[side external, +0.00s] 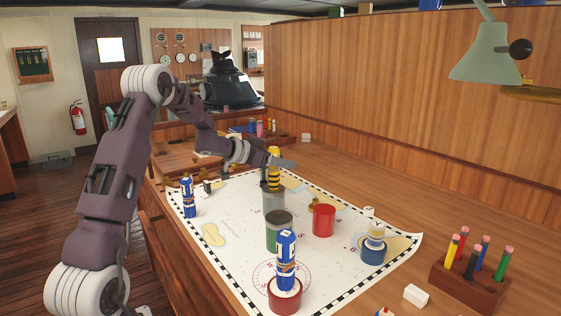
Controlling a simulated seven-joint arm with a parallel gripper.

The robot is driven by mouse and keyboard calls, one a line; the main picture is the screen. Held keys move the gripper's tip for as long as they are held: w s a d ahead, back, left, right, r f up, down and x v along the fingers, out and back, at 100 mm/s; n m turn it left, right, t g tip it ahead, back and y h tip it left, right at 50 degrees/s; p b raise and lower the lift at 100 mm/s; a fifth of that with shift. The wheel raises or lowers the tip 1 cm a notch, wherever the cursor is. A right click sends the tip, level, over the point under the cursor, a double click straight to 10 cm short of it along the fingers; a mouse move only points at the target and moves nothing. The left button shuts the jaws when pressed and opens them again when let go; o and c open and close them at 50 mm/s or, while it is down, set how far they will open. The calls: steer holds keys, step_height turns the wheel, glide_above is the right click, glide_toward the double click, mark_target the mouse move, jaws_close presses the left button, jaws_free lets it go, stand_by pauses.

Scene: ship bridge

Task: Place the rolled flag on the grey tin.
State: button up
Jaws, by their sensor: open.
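A rolled flag with yellow and black bands (273,180) stands upright at the grey tin (274,201), its lower end appearing to rest on the tin's top. My gripper (277,163) is level with the flag's upper part, and its open fingers appear to be around or right beside it. The flag's top shows above the gripper; its middle is partly hidden by it. Whether a finger touches the flag is too small to tell.
A green tin (279,232) stands just in front of the grey tin. A red tin (324,220) is to the right. A blue rolled flag (286,255) stands on a dark red tin (285,297). Another blue flag (188,197) stands left. A pencil block (468,285) is front right.

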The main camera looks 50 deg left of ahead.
steer(key=shift+r, duration=0.15)
steer(key=d+v, duration=0.1)
steer(key=v, duration=1.1)
steer(key=d+r+n+y, duration=0.2)
steer(key=d+r+y, duration=0.4)
steer(key=r, duration=0.3)
steer(key=s+d+f+g+h, duration=0.2)
steer(key=s+d+f+g, duration=0.2)
steer(key=s+d, duration=0.8)
steer(key=s+d+f+m+g+h, duration=0.1)
steer(key=s+d+f+g+h, duration=0.2)
steer(key=s+d, duration=0.9)
step_height(320, 180, down, 3)
steer(key=shift+s+r+g, duration=0.1)
steer(key=shift+s+g, duration=0.3)
steer(key=shift+s, duration=0.8)
